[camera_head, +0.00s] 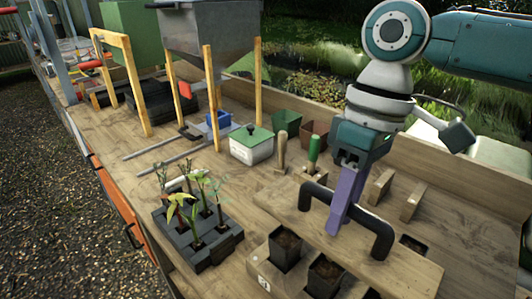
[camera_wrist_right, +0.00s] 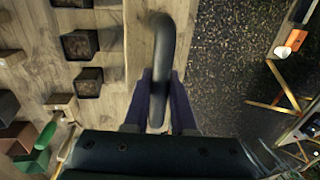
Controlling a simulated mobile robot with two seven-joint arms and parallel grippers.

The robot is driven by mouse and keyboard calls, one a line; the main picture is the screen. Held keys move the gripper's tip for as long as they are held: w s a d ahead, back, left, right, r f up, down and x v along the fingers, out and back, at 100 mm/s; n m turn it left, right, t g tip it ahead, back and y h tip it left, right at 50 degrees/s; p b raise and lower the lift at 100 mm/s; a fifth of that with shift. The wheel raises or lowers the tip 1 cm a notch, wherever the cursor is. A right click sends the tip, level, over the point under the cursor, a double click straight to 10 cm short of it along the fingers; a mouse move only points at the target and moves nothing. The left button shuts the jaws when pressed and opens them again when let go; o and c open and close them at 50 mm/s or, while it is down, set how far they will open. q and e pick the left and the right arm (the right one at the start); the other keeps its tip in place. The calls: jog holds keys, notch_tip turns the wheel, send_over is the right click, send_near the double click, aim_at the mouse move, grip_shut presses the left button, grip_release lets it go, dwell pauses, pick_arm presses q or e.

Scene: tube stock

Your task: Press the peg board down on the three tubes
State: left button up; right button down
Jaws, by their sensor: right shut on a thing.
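The peg board (camera_head: 395,262) is a pale wooden plank with a black arched handle (camera_head: 312,190). My right gripper (camera_head: 336,226) has its purple fingers shut around the middle of that handle, which also shows between the fingertips in the wrist view (camera_wrist_right: 160,60). The board's underside and any pegs are hidden. The tubes are black square pots with brown soil: one (camera_head: 286,246) and another (camera_head: 324,272) stand in a wooden rack at the board's near side. In the wrist view, pots (camera_wrist_right: 80,44) show beside the board, uncovered. My left gripper is not in view.
Seedlings in a black tray (camera_head: 196,240) stand at left. A green-lidded white box (camera_head: 250,146), a green-handled tool (camera_head: 314,150) and wooden blocks (camera_head: 412,203) are behind the board. A grey hopper (camera_head: 210,38) on wooden legs stands farther back. The bench's left edge is bare.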

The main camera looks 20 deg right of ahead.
aim_at(335, 241)
dwell(0.7)
jog(key=shift+f, duration=0.7)
jog(key=shift+f, duration=0.2)
jog(key=shift+f+b, duration=0.5)
jog(key=shift+f, duration=0.2)
jog(key=shift+f+p, duration=0.65)
jog(key=shift+f, duration=0.95)
dwell(4.1)
